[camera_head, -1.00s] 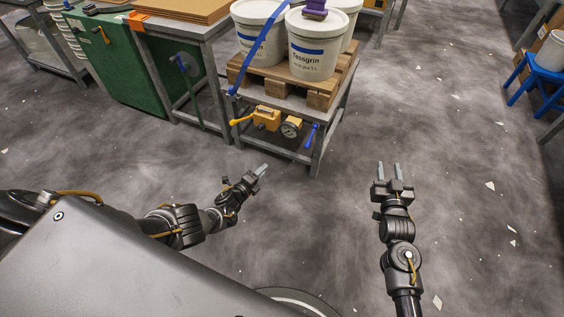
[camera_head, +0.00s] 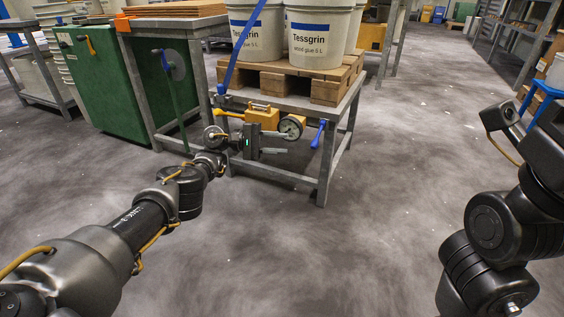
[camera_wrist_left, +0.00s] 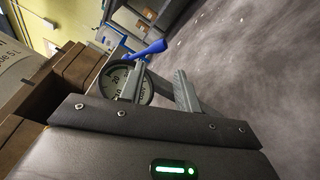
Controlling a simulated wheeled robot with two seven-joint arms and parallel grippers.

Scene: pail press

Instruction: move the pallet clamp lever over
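A blue lever (camera_head: 318,134) hangs at the right end of the pallet stand's front and also shows in the left wrist view (camera_wrist_left: 148,50). A yellow clamp unit (camera_head: 262,117) with a yellow handle (camera_head: 230,114) is mounted to its left. I cannot tell for certain which handle is the pallet clamp lever. My left gripper (camera_head: 280,144) is open and empty, fingers pointing right, just below and in front of the yellow unit. In the left wrist view its fingers (camera_wrist_left: 158,80) are apart, with the blue lever beyond them. My right gripper is out of view.
A round gauge (camera_head: 290,127) sits between the yellow unit and the blue lever. White glue pails (camera_head: 319,45) stand on a wooden pallet (camera_head: 330,90) on the grey stand (camera_head: 326,165), under a blue strap (camera_head: 240,45). A green cabinet (camera_head: 105,85) is left. The floor ahead is clear.

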